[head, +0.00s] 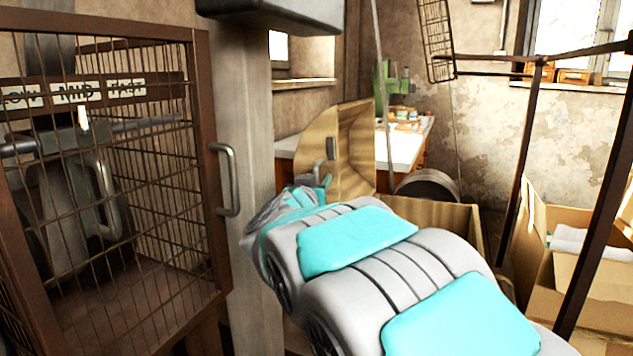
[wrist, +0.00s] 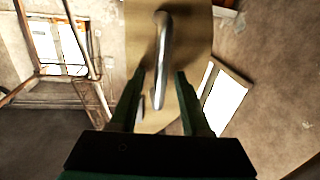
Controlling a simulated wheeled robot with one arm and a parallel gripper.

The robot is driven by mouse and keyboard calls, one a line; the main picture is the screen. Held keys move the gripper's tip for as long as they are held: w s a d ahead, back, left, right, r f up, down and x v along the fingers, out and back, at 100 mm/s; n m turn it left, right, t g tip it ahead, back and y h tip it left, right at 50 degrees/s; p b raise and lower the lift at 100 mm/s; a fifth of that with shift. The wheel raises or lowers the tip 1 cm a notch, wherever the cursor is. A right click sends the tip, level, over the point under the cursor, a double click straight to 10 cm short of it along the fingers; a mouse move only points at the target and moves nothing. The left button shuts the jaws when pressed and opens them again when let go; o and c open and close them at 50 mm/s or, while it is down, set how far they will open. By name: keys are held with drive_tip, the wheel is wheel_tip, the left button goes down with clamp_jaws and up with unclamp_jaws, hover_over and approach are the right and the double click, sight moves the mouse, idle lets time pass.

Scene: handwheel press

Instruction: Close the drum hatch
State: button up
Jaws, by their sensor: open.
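The drum hatch (head: 352,150) is a tan metal panel with a curved edge, standing raised above an open tan drum body (head: 462,222) in the head view. Its small grey handle (head: 331,148) is on the side facing me. In the wrist view the hatch (wrist: 190,25) fills the top middle, with its shiny bar handle (wrist: 163,45) running lengthwise. My gripper (wrist: 160,73) is open, its green fingers on either side of the handle's lower part. Whether they touch it I cannot tell. In the head view my gripper (head: 322,182) is just below the handle, partly hidden by my arm.
A wire cage door (head: 215,180) with a grey handle and a grey post (head: 245,130) stand at the left. A white-topped bench (head: 410,145) is behind the hatch. Dark metal bars (head: 525,140) and a cardboard box (head: 565,290) are at the right.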

clamp_jaws()
idle(1.4)
